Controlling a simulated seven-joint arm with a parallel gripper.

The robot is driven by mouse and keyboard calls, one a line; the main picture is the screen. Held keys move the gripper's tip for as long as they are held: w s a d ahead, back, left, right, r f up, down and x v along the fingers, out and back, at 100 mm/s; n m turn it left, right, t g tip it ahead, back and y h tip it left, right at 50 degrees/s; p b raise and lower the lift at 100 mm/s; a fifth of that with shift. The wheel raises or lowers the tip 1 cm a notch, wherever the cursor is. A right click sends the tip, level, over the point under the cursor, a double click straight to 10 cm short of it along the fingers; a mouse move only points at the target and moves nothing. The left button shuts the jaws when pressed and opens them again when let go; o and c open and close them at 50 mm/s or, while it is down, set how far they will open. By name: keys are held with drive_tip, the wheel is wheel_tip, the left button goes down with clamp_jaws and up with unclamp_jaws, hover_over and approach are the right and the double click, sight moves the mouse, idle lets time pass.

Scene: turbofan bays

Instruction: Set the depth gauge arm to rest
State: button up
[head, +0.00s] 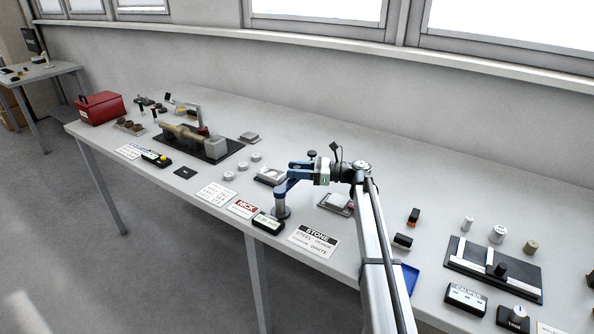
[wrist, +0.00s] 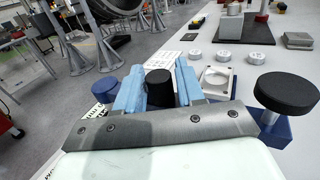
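My gripper (head: 297,167) is low over the bench in the head view. In the wrist view its two light-blue fingers (wrist: 158,85) stand apart, one on each side of a dark cylindrical handle (wrist: 160,95), which fills the space between them; no clear gap shows. A blue assembly, seemingly the depth gauge arm (head: 290,186), is at my gripper, with a grey round post (head: 281,212) at its near end. A wide black knob (wrist: 287,92) on a blue block is to the right of the fingers, and a dark blue knob (wrist: 77,86) to the left. The gauge's tip is hidden.
A white recessed block (head: 270,175) and several white discs (head: 242,168) lie to the left. A black fixture (head: 492,266) stands at right. Bare bench lies along the wall.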

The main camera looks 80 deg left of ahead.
drive_tip(key=shift+o, duration=1)
drive_tip(key=shift+w, duration=0.15)
drive_tip(key=v, duration=1.3)
drive_tip(key=shift+w+d, duration=0.15)
drive_tip(key=shift+w, duration=0.1)
